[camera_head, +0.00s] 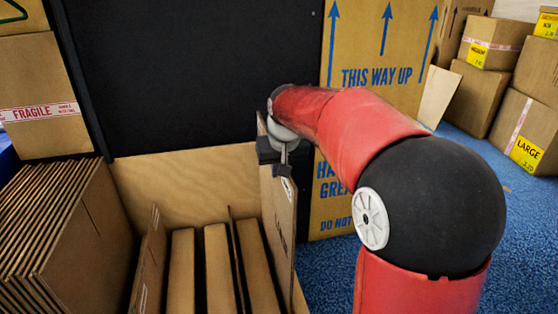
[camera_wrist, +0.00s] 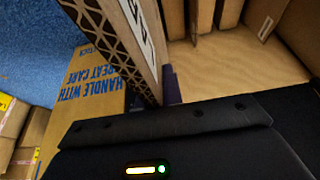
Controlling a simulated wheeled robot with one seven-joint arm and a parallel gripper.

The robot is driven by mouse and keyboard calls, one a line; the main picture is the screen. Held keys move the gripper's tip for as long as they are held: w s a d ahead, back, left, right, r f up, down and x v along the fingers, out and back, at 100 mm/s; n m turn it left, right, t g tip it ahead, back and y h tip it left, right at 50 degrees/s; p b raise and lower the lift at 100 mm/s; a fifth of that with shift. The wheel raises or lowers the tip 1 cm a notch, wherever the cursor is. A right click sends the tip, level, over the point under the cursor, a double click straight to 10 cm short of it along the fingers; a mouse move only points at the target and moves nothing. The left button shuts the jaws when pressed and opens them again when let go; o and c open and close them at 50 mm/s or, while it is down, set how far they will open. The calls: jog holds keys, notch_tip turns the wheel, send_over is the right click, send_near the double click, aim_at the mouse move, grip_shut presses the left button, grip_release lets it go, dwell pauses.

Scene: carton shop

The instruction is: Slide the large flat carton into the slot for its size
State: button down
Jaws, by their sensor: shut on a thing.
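The large flat carton (camera_head: 277,215) is brown and stands upright on edge at the right side of the wooden rack. Partly hidden lettering shows on its face. My gripper (camera_head: 277,150) is shut on its upper edge. In the wrist view the carton (camera_wrist: 125,45) shows its corrugated edge and part of a printed label. The rack (camera_head: 185,183) has a pale plywood back and holds several upright flat cartons (camera_head: 217,268) in its slots. The rack's bare wood also shows in the wrist view (camera_wrist: 235,65). Whether the carton's lower edge is inside a slot is hidden.
A dense stack of flat cartons (camera_head: 40,225) stands left of the rack. A black panel (camera_head: 190,75) rises behind it. A tall "THIS WAY UP" carton (camera_head: 375,45) stands close behind my arm. Boxes (camera_head: 525,145) line the right; blue carpet (camera_head: 525,225) is clear there.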

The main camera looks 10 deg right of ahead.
send_over(279, 237)
jog(key=w, duration=0.2)
jog(key=shift+s+d+f, duration=0.1)
jog(key=shift+d+f, duration=0.05)
jog(key=shift+f, duration=1.4)
jog(key=shift+s+d+f, duration=0.1)
jog(key=shift+f, duration=1.45)
jog(key=shift+f+b, duration=6.55)
jog(key=shift+f, duration=2.3)
jog(key=c, duration=1.5)
grip_release()
